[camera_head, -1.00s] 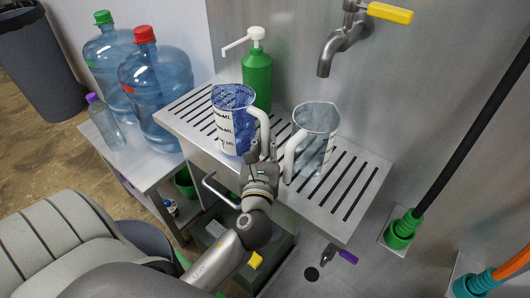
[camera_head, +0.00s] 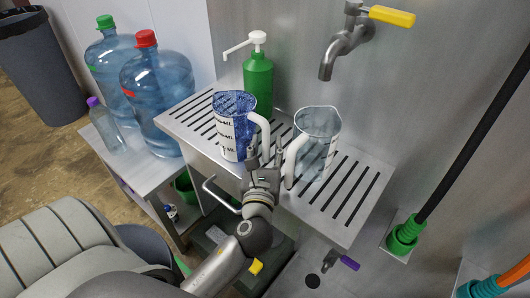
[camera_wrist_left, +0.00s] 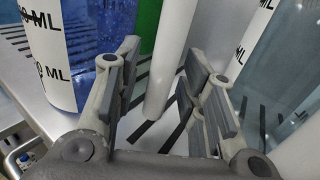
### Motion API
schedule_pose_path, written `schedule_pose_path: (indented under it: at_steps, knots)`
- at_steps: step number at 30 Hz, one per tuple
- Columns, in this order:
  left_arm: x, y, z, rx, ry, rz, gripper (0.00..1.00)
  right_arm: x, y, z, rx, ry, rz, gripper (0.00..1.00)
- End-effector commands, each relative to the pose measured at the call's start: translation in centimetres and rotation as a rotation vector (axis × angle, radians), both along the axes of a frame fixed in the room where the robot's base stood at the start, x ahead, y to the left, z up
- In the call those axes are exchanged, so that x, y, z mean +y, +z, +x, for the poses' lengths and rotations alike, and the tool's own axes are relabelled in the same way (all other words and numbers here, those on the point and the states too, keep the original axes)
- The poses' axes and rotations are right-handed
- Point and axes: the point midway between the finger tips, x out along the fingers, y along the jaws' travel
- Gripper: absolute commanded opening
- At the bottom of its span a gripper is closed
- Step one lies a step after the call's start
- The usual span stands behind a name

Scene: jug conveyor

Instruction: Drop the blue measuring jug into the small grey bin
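The blue measuring jug (camera_head: 232,137), with white ML markings and a white handle, stands upright on the slatted metal rack. My left gripper (camera_head: 266,158) is at its handle. In the left wrist view the gripper (camera_wrist_left: 160,95) is open, with the white handle (camera_wrist_left: 172,50) between its spread fingers. The blue jug's body (camera_wrist_left: 95,35) is to the left there. A round dark grey bin (camera_head: 150,242) is partly hidden beside the grey seat; I cannot tell if it is the small one meant. My right gripper is out of view.
A clear jug (camera_head: 318,150) stands close right of the gripper. A green soap bottle (camera_head: 258,80) is behind the blue jug, and a tap (camera_head: 345,52) is above. Large water bottles (camera_head: 158,95) stand on the left table. A tall dark bin (camera_head: 42,70) is at upper left.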

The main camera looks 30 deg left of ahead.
Motion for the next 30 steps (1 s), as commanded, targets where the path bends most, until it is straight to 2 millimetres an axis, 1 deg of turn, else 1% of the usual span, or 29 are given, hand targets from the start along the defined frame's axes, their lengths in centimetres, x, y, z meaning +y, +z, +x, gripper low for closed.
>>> schedule_pose_path:
  at_steps: [1,5,12,18,24,30]
  knots:
    - [0.0,0.4,0.0,-0.002,0.000,-0.001,0.38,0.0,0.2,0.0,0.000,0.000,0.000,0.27]
    - [-0.8,-0.1,-1.4,0.002,-0.002,-0.002,0.38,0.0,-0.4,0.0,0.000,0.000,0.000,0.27]
    - [-3.0,-0.1,-5.8,0.002,0.000,-0.005,0.38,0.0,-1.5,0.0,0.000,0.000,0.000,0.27]
    - [-4.7,-0.1,-8.8,0.002,-0.001,-0.003,0.38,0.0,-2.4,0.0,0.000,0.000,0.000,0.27]
    - [-5.4,0.1,-10.3,-0.001,0.001,-0.002,0.38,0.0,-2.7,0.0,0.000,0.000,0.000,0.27]
    - [-5.6,0.3,-10.6,-0.002,0.001,-0.001,0.38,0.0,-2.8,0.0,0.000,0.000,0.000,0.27]
